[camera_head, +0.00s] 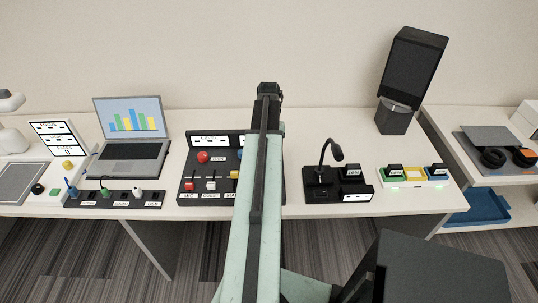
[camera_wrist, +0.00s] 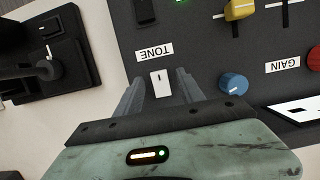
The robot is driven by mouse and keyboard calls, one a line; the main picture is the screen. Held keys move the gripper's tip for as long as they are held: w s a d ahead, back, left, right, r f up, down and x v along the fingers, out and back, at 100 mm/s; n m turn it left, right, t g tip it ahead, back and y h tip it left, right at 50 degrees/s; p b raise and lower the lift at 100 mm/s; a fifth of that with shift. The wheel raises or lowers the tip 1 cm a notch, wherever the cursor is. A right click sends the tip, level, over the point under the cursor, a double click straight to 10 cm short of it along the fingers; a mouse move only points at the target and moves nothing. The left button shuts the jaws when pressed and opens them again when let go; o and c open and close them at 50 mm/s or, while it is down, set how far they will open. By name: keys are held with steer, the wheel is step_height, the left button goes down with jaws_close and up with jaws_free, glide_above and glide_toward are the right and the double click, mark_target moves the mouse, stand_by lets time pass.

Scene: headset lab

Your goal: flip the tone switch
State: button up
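The tone switch (camera_wrist: 160,83) is a small white rocker under a white TONE label (camera_wrist: 153,51) on the dark mixer panel (camera_wrist: 205,48). In the wrist view my gripper (camera_wrist: 160,77) is open, with one finger on each side of the switch. A gap shows beside the switch, and I cannot tell whether a finger touches it. In the head view the mixer panel (camera_head: 184,180) stands on the table, and my arm covers its right part. The switch and my fingertips are hidden there.
A blue knob (camera_wrist: 233,84) sits close right of my right finger. A yellow slider cap (camera_wrist: 239,9) is farther up. The desk microphone (camera_head: 323,180) stands right of the panel, the laptop (camera_head: 134,150) to its left. A button strip (camera_head: 414,184) lies farther right.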

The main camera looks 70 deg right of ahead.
steer(key=p+v, duration=0.7)
steer(key=shift+r+p, duration=0.3)
steer(key=shift+r, duration=0.1)
steer(key=shift+d, duration=0.1)
steer(key=w+a+n, duration=0.2)
steer(key=w+a, duration=0.2)
steer(key=w, duration=0.4)
steer(key=w+a+n, duration=0.1)
steer(key=w+a, duration=0.3)
steer(key=w, duration=0.4)
steer(key=w+a+n+g+h, duration=0.1)
steer(key=w+a+n, duration=0.4)
steer(key=w+a, duration=1)
steer(key=w+a+n+t+h, duration=0.1)
steer(key=a+n, duration=0.4)
steer(key=a, duration=3)
steer(key=shift+w+f+n+t+h, duration=0.4)
steer(key=shift+w+f+t, duration=0.1)
steer(key=shift+w, duration=0.7)
